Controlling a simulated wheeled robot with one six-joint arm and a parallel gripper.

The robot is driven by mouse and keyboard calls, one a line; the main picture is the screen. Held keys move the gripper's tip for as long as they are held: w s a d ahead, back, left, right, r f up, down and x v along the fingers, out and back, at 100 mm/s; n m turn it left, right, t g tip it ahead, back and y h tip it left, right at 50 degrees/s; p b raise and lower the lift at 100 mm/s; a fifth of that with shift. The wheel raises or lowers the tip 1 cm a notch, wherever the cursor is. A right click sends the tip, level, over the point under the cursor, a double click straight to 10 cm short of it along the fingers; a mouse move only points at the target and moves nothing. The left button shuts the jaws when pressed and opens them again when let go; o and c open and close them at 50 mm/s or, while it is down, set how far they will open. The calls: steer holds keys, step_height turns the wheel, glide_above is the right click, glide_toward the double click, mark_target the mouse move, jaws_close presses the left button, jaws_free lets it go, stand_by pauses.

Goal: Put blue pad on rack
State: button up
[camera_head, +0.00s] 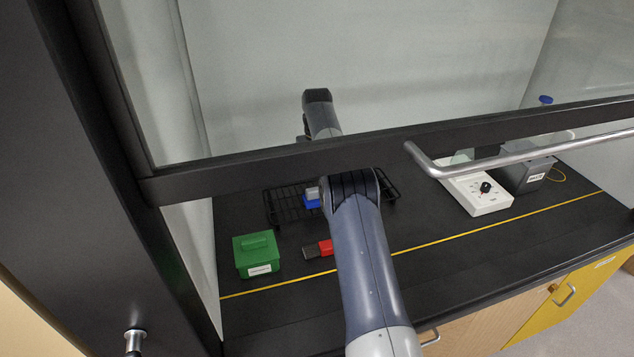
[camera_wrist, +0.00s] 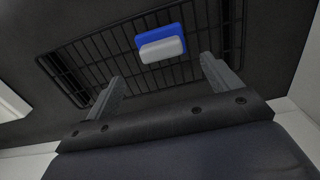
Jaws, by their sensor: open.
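A blue pad (camera_head: 311,203) with a light grey block on it lies on a black wire rack (camera_head: 282,207) in the hood. My arm partly covers the rack in the head view. The wrist view shows the blue pad (camera_wrist: 149,42) resting on the wire rack (camera_wrist: 98,62), near the rack's middle. My gripper (camera_wrist: 162,70) is open and empty, its two fingers apart. The pad lies beyond the fingertips, between them in the picture, with no visible contact. In the head view my fingers are hidden.
A red pad with a dark block (camera_head: 320,249) lies in front of the rack. A green box (camera_head: 257,254) stands at left. A white device with a knob (camera_head: 478,195) and a grey container (camera_head: 526,175) stand at right.

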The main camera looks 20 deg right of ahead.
steer(key=shift+r+p, duration=0.75)
steer(key=shift+r, duration=0.8)
steer(key=shift+c, duration=0.4)
